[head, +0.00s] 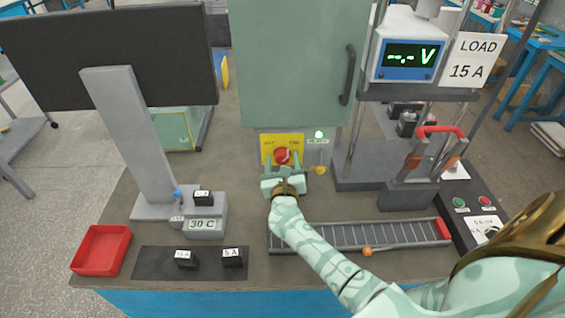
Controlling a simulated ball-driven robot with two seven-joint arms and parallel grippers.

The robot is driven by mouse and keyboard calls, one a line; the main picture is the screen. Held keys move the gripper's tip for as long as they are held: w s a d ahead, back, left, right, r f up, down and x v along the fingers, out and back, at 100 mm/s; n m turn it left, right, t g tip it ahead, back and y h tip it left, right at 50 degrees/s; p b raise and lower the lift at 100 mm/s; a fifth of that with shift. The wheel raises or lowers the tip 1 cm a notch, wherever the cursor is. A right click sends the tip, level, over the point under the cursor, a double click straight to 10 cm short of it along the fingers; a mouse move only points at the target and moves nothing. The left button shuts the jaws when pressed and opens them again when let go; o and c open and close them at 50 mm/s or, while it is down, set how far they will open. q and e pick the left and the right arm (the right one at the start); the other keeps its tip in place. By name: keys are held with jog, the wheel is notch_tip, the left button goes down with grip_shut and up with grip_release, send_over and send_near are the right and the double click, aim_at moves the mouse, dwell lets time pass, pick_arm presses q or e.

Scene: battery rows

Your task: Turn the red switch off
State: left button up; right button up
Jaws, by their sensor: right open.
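The red switch (283,155) is a round red knob on a yellow plate (268,142) below the grey-green cabinet (300,70). My right gripper (284,164) is open, with its fingers pointing up at the knob and one on each side of its lower part. I cannot tell whether the fingers touch the knob. The gripper hides the lower part of the plate, and the knob's pointing direction is not clear. My left gripper is not in view.
A meter with a blue display (408,60) stands right of the cabinet. A red tray (101,249) and a dark mat (210,271) with small black blocks are at front left. A monitor (110,55) stands behind.

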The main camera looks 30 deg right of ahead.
jog(key=c, duration=1)
jog(key=n+p, duration=0.2)
jog(key=n, duration=0.2)
jog(key=shift+r, duration=0.15)
jog(key=n+p, duration=0.2)
jog(key=n, duration=0.2)
jog(key=shift+s, duration=0.1)
jog(key=n+p, duration=0.2)
jog(key=n, duration=0.3)
jog(key=shift+n+p, duration=0.85)
jog(key=shift+n, duration=1.65)
